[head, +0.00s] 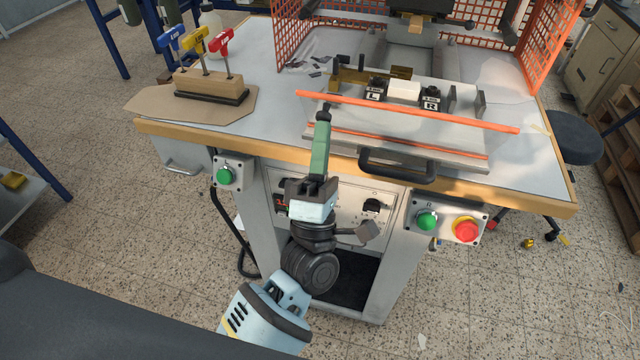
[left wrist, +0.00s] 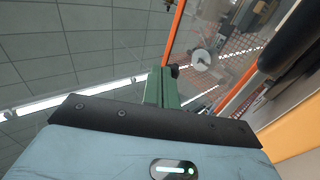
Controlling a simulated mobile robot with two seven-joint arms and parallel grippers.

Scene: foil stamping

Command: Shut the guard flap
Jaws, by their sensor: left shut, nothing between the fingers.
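The guard flap (head: 405,111) shows in the head view as a long orange edge bar, with what looks like a clear pane, across the front of the press. The flap is tilted; its exact angle is hard to tell. Its orange edge also seems to show in the left wrist view (left wrist: 174,33). My left gripper (head: 323,114) is shut and empty. Its green fingers point up, with the dark tips close to the left part of the orange bar. I cannot tell whether they touch. The fingers also show in the left wrist view (left wrist: 161,86). My right gripper is not in view.
Orange mesh guards (head: 310,38) flank the press. A black handle (head: 398,165) sticks out at the table's front. Green buttons (head: 225,175) and a red stop button (head: 466,229) sit below. A wooden block (head: 211,84) holds coloured-handled tools at left. A stool (head: 574,135) stands at right.

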